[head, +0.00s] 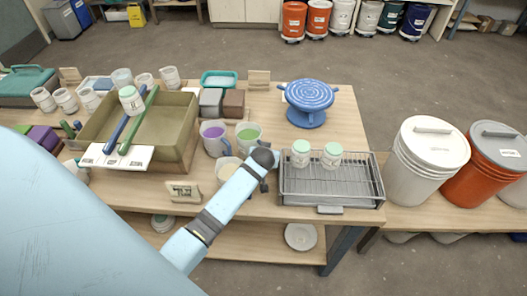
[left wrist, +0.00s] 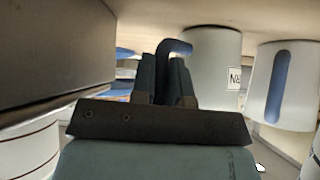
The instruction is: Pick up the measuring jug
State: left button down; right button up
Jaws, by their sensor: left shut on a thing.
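Light vessels stand on the table in the head view: one with purple contents (head: 213,132), one with green contents (head: 248,133) and a cream-filled one (head: 227,170). My left gripper (head: 264,160) is beside the green and cream ones, its arm hiding part of the cream one. In the left wrist view my left gripper (left wrist: 168,82) is shut on a dark blue hooked handle (left wrist: 178,47). This handle seems to belong to the measuring jug, a pale cylinder (left wrist: 210,68) with a label. Which vessel this is in the head view I cannot tell. My right gripper is out of view.
A wire rack tray (head: 330,190) with two lidded jars stands to the right. A blue turntable (head: 309,97) stands behind it. A small sign (head: 184,192) is in front. A large olive tub (head: 176,125) is at left. Another pale cylinder (left wrist: 302,85) with a blue handle is close by.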

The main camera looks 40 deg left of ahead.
pick_arm(q)
notch_tip(320, 180, up, 20)
jog(key=shift+f, duration=0.15)
dwell(1.2)
dwell(0.7)
